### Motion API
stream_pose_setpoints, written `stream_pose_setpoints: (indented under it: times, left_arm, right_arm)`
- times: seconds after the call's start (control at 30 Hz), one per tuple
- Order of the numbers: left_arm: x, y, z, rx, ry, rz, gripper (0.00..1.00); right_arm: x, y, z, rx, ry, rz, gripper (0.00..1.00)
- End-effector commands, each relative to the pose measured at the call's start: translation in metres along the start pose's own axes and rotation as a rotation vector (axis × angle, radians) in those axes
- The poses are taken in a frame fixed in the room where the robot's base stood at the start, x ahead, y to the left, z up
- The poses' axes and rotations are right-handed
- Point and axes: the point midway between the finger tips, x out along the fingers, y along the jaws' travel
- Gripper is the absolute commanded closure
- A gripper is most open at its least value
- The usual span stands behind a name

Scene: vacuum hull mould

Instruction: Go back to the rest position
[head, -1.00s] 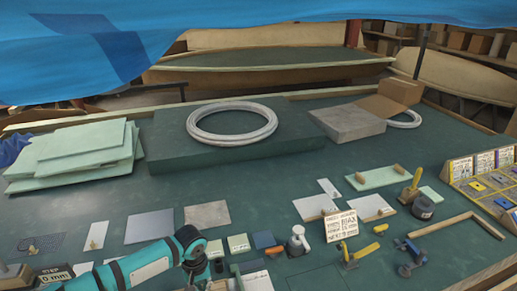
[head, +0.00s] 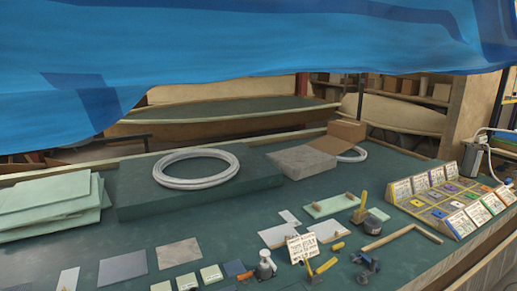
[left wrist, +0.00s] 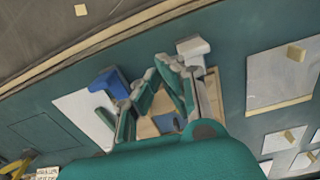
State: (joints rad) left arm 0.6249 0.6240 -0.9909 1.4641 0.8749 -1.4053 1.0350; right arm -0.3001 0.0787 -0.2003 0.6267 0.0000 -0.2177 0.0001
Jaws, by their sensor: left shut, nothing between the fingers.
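My left gripper (left wrist: 166,92) shows only in the left wrist view. It is shut with nothing held, above the green table. A wooden piece (left wrist: 148,127), a blue part (left wrist: 110,82) and a white sheet (left wrist: 82,118) show around or beyond its fingers; contact cannot be told. Neither arm shows in the head view now, and my right gripper is in no view.
The green table (head: 90,258) holds a dark block with a hose ring (head: 160,178), stacked pale green sheets (head: 50,205) at left, small tools and a sign (head: 302,248) in front, and a sorting rack (head: 440,212) at right. A blue sheet (head: 250,50) hangs overhead.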

Motion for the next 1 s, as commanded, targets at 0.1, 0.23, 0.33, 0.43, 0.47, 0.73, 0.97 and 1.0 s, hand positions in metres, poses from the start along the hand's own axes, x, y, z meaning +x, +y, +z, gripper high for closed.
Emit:
stream_pose_setpoints:
  times: [0.1, 0.23, 0.33, 0.43, 0.47, 0.73, 0.97, 1.0]
  left_arm:
    - [0.004, 0.013, 0.019, 0.065, -0.006, 0.025, 1.00]
    - [0.008, 0.029, 0.042, 0.148, -0.005, 0.060, 1.00]
    - [0.009, 0.043, 0.064, 0.224, 0.000, 0.096, 1.00]
    - [0.007, 0.056, 0.088, 0.304, 0.013, 0.138, 1.00]
    - [0.006, 0.060, 0.095, 0.327, 0.019, 0.152, 1.00]
    - [-0.024, 0.069, 0.166, 0.518, 0.150, 0.268, 1.00]
    - [-0.050, 0.027, 0.187, 0.549, 0.253, 0.219, 1.00]
    - [-0.053, 0.019, 0.190, 0.549, 0.263, 0.205, 1.00]
  right_arm:
    - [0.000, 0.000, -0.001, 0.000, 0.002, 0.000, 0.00]
    - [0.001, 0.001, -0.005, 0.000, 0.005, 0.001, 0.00]
    - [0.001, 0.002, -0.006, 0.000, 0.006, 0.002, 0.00]
    - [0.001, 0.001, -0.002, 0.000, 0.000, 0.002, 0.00]
    - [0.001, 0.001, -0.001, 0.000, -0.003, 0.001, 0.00]
    - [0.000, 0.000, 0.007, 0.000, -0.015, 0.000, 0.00]
    - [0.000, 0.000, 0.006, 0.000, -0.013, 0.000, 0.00]
    - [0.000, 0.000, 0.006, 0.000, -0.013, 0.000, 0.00]
